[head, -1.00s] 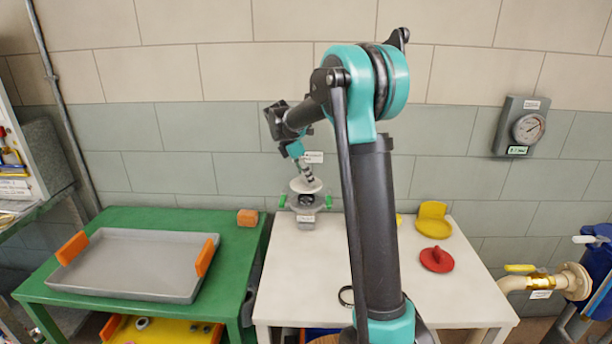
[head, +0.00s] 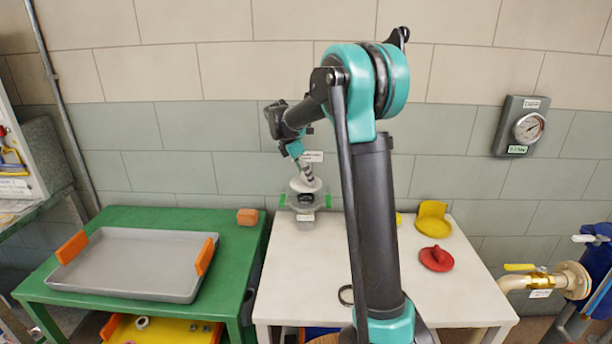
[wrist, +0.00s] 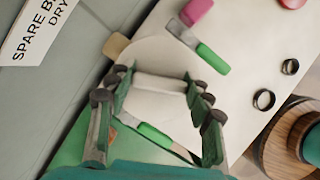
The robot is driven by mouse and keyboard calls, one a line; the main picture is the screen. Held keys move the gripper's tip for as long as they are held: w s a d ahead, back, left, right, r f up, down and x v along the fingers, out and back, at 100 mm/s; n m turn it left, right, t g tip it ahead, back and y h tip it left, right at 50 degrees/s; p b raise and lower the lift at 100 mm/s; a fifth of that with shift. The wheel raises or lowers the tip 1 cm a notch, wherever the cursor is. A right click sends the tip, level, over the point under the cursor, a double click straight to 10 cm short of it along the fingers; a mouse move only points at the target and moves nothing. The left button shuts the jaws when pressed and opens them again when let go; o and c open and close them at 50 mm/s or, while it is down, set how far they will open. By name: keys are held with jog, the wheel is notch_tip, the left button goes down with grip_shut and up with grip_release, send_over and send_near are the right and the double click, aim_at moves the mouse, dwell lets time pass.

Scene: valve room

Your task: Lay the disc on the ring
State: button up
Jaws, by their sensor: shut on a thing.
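My gripper (wrist: 158,105) is shut on the pale, whitish disc (wrist: 152,52), with its green-padded fingers on either side of the disc's raised grip. In the head view the disc (head: 306,184) is just above a grey seat with a ring-shaped top (head: 306,207) at the back of the white table. A dark opening shows below the disc, so a gap appears to remain at the front. Green tabs stick out on both sides of the seat, and in the wrist view they show (wrist: 212,58) beyond the disc. The disc hides most of the ring there.
A black ring (head: 346,295) lies near the front. A green table (head: 130,217) with a grey tray (head: 130,265) stands left.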

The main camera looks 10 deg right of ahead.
aim_at(304, 181)
jog(key=shift+f, duration=0.1)
jog(key=shift+f, duration=1.05)
jog(key=shift+f, duration=0.2)
jog(key=shift+f, duration=0.35)
jog(key=shift+f, duration=0.7)
dwell(1.7)
dwell(0.3)
jog(key=o, duration=2)
